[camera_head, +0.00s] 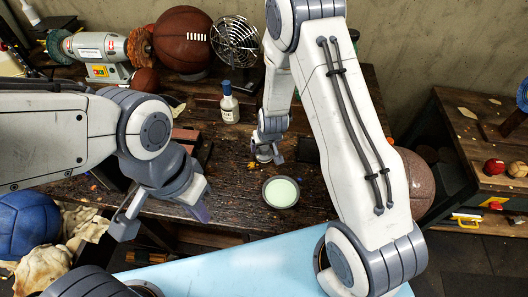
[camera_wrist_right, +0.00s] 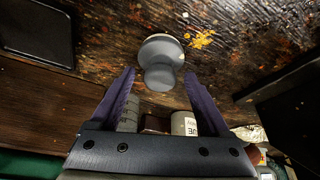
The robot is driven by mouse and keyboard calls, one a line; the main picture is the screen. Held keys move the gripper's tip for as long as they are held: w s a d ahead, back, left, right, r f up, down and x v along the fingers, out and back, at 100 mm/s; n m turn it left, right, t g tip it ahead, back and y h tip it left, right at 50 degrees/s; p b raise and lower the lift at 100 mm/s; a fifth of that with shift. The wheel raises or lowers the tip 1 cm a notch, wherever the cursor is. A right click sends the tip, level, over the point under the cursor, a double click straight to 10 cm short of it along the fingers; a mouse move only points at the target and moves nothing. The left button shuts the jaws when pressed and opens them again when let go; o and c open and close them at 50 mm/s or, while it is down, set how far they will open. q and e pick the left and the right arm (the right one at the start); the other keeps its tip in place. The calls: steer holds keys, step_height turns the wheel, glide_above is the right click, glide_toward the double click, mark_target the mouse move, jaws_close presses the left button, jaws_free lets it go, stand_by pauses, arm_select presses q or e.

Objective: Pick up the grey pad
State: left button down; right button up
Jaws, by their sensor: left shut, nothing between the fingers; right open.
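A grey knob-shaped pad (camera_wrist_right: 161,60) with a rounded top and a pale round base stands on the dark wooden bench, in the right wrist view. In the head view it shows only as a small pale shape (camera_head: 264,156), partly hidden by my right gripper (camera_head: 268,147). The right gripper is open, its purple fingers (camera_wrist_right: 160,75) on either side of the pad's top with a gap on each side. My left gripper (camera_head: 200,208) is shut and empty in front of the bench, far from the pad.
A bowl of pale green stuff (camera_head: 281,192) stands just in front of the pad. A white bottle (camera_head: 229,105) stands behind. Yellow crumbs (camera_wrist_right: 200,38) lie beside the pad. A dark flat item (camera_wrist_right: 37,30) lies nearby. A fan (camera_head: 236,40) and a brown ball (camera_head: 183,38) are at the back.

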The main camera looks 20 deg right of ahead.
steer(key=shift+w+f, duration=0.15)
steer(key=shift+f, duration=0.25)
steer(key=shift+c, duration=0.3)
jaws_close()
steer(key=shift+r, duration=0.15)
